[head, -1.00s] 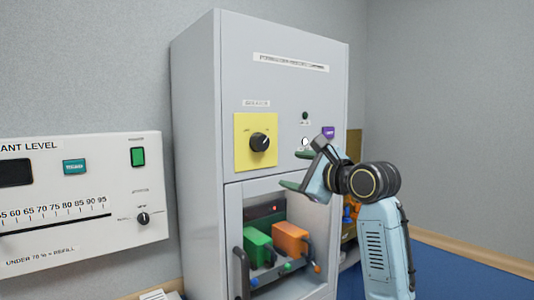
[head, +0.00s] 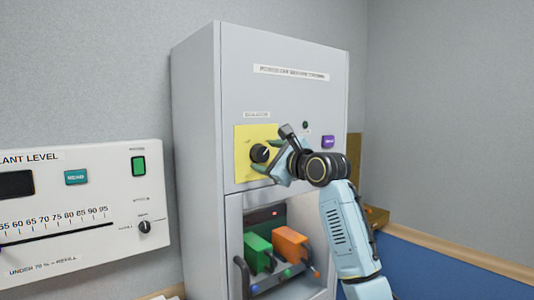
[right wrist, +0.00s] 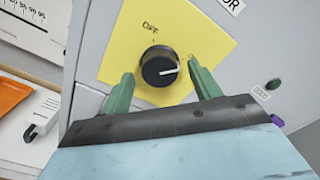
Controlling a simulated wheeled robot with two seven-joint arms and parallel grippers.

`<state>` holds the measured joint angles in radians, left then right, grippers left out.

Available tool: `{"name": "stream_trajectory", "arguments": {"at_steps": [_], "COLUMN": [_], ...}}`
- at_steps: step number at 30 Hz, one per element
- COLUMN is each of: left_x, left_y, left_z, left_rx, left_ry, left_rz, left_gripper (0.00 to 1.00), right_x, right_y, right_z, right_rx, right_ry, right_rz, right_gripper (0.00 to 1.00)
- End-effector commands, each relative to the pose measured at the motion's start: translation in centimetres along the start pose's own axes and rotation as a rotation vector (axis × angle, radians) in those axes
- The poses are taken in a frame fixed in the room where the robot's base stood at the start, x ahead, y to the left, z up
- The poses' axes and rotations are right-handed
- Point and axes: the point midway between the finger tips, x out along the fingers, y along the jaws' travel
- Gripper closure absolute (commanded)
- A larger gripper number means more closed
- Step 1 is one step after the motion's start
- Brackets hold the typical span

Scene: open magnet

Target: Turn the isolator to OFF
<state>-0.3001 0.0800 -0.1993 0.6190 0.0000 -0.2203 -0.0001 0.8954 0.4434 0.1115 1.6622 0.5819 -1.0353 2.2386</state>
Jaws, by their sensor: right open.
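The isolator is a black round knob (head: 260,153) on a yellow square plate (head: 242,170) on the front of the grey cabinet. In the right wrist view the knob (right wrist: 160,66) has a white pointer line aimed right, away from the OFF mark (right wrist: 150,28) above it. My right gripper (head: 264,154) is open at the plate. In the right wrist view its two green fingers (right wrist: 157,88) stand left and right of the knob's lower part, apart from it. My left gripper is out of view.
Below the plate, an open bay holds a green block (head: 258,252) and an orange block (head: 291,245) beside dark handles. A purple button (head: 328,142) is right of the gripper. A white level panel (head: 80,210) hangs at the left.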

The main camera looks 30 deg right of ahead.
Motion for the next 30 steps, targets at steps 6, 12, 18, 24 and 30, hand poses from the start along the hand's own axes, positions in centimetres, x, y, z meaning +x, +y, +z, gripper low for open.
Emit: {"name": "stream_trajectory", "arguments": {"at_steps": [6, 12, 18, 24, 30], "left_x": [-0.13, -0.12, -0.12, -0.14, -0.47], "left_y": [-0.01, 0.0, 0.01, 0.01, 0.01], "left_z": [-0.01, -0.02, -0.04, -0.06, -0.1], "left_rx": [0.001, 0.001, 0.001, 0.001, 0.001], "left_ry": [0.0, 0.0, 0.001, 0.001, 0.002], "left_rz": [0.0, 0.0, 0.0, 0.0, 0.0], "left_gripper": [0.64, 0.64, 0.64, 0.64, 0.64], "right_x": [0.59, 0.56, 0.55, 0.55, 0.56], "right_y": [0.04, 0.05, 0.05, 0.06, 0.04], "right_z": [-0.01, -0.01, 0.0, -0.01, 0.01], "right_rx": [-0.001, -0.001, -0.001, -0.002, -0.033], "right_ry": [0.0, 0.0, 0.0, 0.0, 0.001], "right_rz": [0.0, 0.0, 0.0, 0.0, 0.001], "right_gripper": [0.38, 0.42, 0.68, 0.82, 0.82]}}
